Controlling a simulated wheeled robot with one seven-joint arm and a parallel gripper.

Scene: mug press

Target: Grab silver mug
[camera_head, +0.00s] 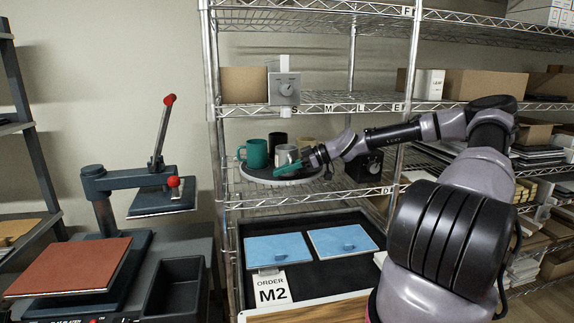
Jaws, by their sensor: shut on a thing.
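The silver mug (285,154) stands on a round tray (258,178) on the middle shelf of the wire rack. My gripper (292,169) reaches in from the right with teal fingers at the mug. It is shut on the silver mug, though the far finger is hard to make out. A teal mug (256,152) stands just to the left on the same tray. A black mug (277,140) is behind, and a beige mug (306,146) is partly hidden behind my gripper.
A black box with a dial (364,168) stands right of the tray, close under my arm. A grey dial box (284,88) sits on the shelf above. A heat press (130,200) stands at left. Blue panels (278,249) lie in a tray below.

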